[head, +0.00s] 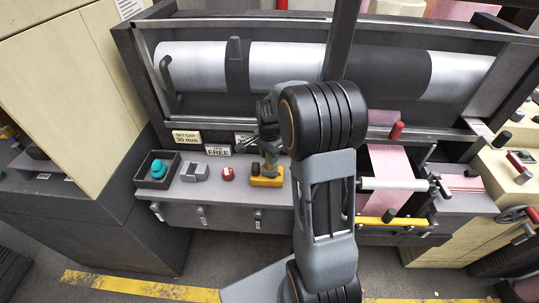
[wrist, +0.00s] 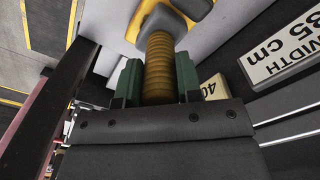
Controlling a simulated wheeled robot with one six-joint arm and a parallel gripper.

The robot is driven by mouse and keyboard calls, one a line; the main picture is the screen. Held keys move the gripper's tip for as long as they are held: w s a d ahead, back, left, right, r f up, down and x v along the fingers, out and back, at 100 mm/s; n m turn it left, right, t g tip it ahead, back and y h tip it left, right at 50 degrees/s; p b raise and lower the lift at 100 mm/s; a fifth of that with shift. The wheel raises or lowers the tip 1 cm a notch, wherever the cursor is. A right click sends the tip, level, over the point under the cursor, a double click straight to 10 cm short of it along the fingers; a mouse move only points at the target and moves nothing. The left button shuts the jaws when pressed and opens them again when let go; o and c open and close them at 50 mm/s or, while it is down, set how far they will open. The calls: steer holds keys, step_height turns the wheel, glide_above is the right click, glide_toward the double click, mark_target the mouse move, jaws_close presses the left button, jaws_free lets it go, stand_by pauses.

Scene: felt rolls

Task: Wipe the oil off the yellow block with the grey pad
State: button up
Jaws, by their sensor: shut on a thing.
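My gripper (head: 268,148) is shut on a brown ribbed handle (wrist: 160,62), with one green finger on each side of it. The grey pad (wrist: 160,22) is at the far end of this handle. The yellow block (head: 265,182) sits on the grey ledge below my gripper, and it also shows in the wrist view (wrist: 131,28) around and beyond the pad. The pad is over the block and looks to be on or very near its top; I cannot tell if they touch. No oil can be made out; the pad hides part of the block's top.
Left of the block on the ledge (head: 220,191) are a red round thing (head: 228,174), grey blocks (head: 195,172) and a dark tray (head: 141,181) with a teal object (head: 158,168). Rollers (head: 195,66) in a frame stand behind. A pink web (head: 390,165) runs at the right.

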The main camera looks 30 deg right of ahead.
steer(key=shift+f, duration=0.35)
steer(key=shift+d, duration=0.1)
steer(key=shift+s+d+r, duration=0.15)
steer(key=shift+s+d, duration=0.45)
steer(key=shift+d, duration=0.35)
steer(key=shift+a, duration=0.1)
steer(key=shift+w+a, duration=0.6)
steer(key=shift+a, duration=0.35)
steer(key=shift+d, duration=0.15)
steer(key=shift+s+d+f, duration=0.25)
steer(key=shift+s+d, duration=0.4)
steer(key=shift+d, duration=0.2)
